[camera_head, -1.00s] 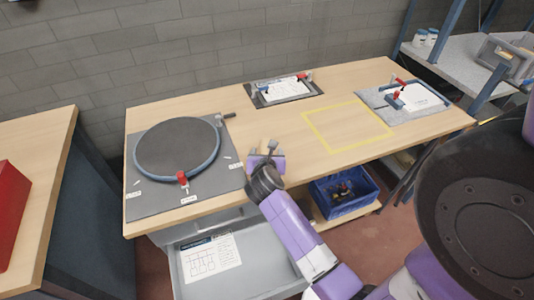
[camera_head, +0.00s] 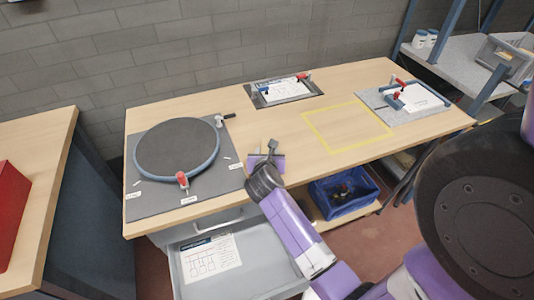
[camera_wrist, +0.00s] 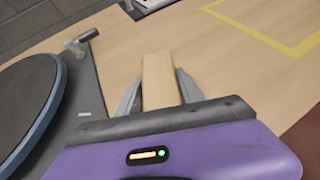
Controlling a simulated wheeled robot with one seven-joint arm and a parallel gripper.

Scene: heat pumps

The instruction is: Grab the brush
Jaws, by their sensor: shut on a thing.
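The brush shows in the wrist view as a flat, pale wooden piece (camera_wrist: 160,80) between the two grey fingers of my gripper (camera_wrist: 158,88). My gripper is shut on it. The near end of the wood is hidden by my gripper body, and no bristles show. The brush is too small there to make out clearly.
A round dark turntable (camera_head: 177,147) lies on the grey mat (camera_head: 145,207) to the left, with a red-topped piece at its front. A yellow taped square (camera_head: 348,148) is empty at right. An open grey drawer (camera_head: 250,262) and a blue crate (camera_head: 343,205) are below.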

